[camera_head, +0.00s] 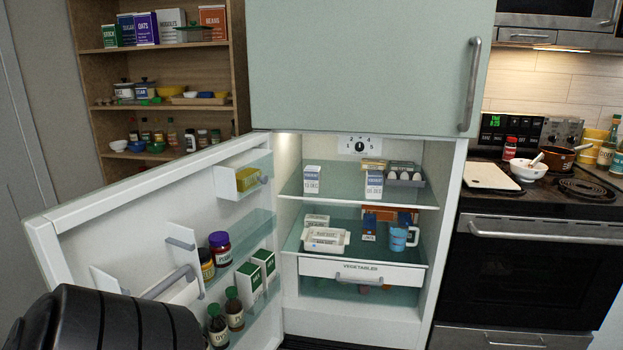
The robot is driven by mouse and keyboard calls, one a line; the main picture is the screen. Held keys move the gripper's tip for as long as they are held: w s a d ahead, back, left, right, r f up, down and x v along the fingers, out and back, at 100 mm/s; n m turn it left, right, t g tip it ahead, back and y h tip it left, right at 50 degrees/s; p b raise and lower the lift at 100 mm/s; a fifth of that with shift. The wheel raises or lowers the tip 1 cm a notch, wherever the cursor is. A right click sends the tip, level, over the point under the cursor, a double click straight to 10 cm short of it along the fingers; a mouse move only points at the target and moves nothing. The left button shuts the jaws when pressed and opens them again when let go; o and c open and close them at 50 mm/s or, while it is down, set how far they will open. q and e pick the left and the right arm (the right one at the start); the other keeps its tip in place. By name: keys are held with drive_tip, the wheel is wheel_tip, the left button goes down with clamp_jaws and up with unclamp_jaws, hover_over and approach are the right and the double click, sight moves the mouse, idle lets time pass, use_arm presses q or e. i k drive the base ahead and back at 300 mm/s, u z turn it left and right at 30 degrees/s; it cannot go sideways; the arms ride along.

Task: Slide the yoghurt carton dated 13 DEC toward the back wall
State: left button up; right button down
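Two white and blue cartons stand upright on the fridge's upper glass shelf (338,196). The left carton (312,180) is near the shelf's left side; the right carton (374,185) stands near the middle, close to the front. Both carry small printed dates, too small for me to read surely, so I cannot tell which is 13 DEC. A dark part of my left arm shows at the lower left, well away from the cartons. Neither of my grippers is in view.
The fridge door (140,200) stands open to the left, its racks holding jars, bottles and cartons. An egg tray (405,182) sits right of the right carton. Packs and a blue mug (398,238) stand on the lower shelf. The upper shelf is clear between the cartons.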

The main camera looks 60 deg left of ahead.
sight(312, 174)
drive_tip(key=u, duration=0.75)
drive_tip(key=i, duration=1.65)
drive_tip(key=u, duration=1.5)
